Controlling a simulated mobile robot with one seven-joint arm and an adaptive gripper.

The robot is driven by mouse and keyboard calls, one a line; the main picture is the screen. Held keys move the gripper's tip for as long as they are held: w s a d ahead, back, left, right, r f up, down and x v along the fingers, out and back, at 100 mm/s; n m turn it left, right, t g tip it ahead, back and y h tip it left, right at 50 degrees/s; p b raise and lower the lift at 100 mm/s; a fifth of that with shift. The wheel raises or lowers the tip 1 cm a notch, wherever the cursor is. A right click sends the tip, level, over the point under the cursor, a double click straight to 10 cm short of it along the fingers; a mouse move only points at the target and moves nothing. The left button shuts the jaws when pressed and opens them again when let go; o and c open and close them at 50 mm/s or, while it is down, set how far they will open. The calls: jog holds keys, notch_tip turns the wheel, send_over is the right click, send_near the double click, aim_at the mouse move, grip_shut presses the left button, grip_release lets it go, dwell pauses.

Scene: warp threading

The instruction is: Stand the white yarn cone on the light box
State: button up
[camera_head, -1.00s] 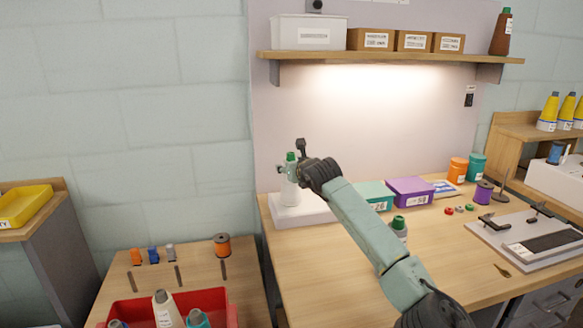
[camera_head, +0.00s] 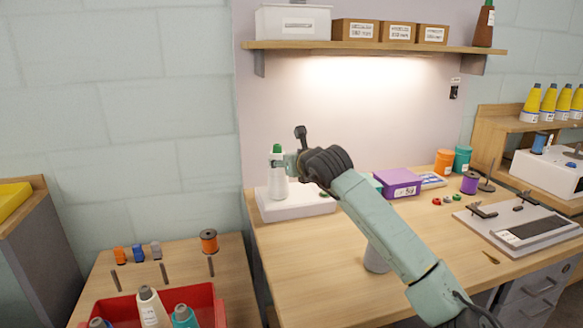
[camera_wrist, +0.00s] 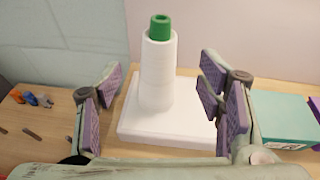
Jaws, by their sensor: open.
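The white yarn cone (camera_head: 278,178) has a green tip and stands upright on the light box (camera_head: 300,208), a low white slab at the back left of the bench. In the wrist view the cone (camera_wrist: 158,75) stands on the box top (camera_wrist: 135,125), toward its back. My gripper (camera_wrist: 165,98) is open, its purple-padded fingers spread to either side of the cone and apart from it. In the head view my gripper (camera_head: 291,163) is beside the cone's upper part, partly hidden by my wrist.
A purple box (camera_head: 398,182) and a teal box (camera_wrist: 280,118) stand right of the light box. A red bin (camera_head: 208,298) with cones is at lower left. The bench front is mostly clear.

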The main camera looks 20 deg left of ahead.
jog(key=shift+v, duration=1.35)
dwell(1.1)
